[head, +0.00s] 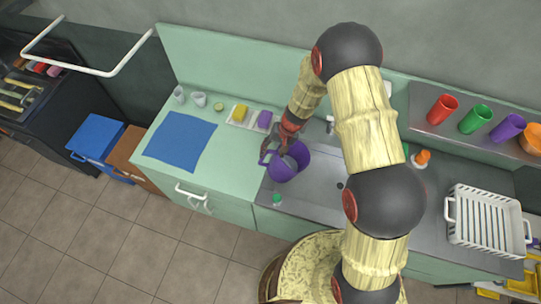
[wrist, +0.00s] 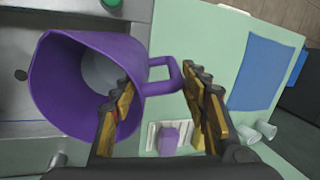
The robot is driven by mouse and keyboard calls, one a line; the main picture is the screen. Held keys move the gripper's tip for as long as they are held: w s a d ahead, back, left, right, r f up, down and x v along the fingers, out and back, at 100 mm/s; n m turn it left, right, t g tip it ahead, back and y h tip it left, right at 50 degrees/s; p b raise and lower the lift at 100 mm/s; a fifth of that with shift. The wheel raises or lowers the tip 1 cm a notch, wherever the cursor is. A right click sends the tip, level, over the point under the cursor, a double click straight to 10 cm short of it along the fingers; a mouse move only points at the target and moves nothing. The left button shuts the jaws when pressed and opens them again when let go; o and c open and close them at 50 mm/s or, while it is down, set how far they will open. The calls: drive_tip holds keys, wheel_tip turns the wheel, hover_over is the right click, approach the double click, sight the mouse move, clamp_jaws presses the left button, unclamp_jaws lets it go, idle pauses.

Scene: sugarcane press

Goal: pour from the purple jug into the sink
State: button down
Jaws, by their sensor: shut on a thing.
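The purple jug (head: 283,166) is at the left edge of the grey sink (head: 317,180) in the head view. In the wrist view the jug (wrist: 75,85) fills the left side, its open mouth showing a pale grey inside; its contents are hard to make out. My gripper (head: 287,133) reaches down to the jug from above. In the wrist view my gripper (wrist: 157,95) has its fingers on either side of the jug's handle (wrist: 168,78) and is shut on it. The jug's exact tilt and height above the sink cannot be told.
A blue mat (head: 181,140) lies on the green counter at left. A yellow sponge (head: 240,113) and a purple sponge (head: 264,119) sit on a tray behind. A faucet (head: 330,123) stands behind the sink. A white dish rack (head: 487,220) is at right.

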drive_tip(key=shift+d+r+y+b, duration=0.35)
drive_tip(key=shift+d+y+b, duration=0.35)
drive_tip(key=shift+b, duration=0.4)
drive_tip(key=shift+d+r+y+b, duration=0.35)
drive_tip(key=shift+d+y+b, duration=0.15)
drive_tip(key=shift+d+b, duration=0.4)
drive_tip(key=shift+s+d+r+y+b, duration=0.15)
drive_tip(key=shift+d+y+b, duration=0.2)
drive_tip(key=shift+d+y, duration=0.35)
drive_tip(key=shift+d+r+y+b, duration=0.25)
drive_tip(key=shift+d+y, duration=0.2)
drive_tip(key=shift+d, duration=0.5)
drive_tip(key=shift+s+d+r+y+b, duration=0.1)
drive_tip(key=shift+d+y+b, duration=0.4)
drive_tip(key=shift+d, duration=0.3)
drive_tip(key=shift+a, duration=0.1)
drive_tip(key=shift+d+f+t+y+b, duration=0.15)
drive_tip(key=shift+d+t+y+b, duration=0.2)
drive_tip(key=shift+d+b, duration=0.25)
drive_tip(key=shift+d+b, duration=0.15)
drive_tip(key=shift+b, duration=0.15)
drive_tip(key=shift+s+d+y+b, duration=0.15)
drive_tip(key=shift+d+y+b, duration=0.35)
drive_tip(key=shift+d+b, duration=0.25)
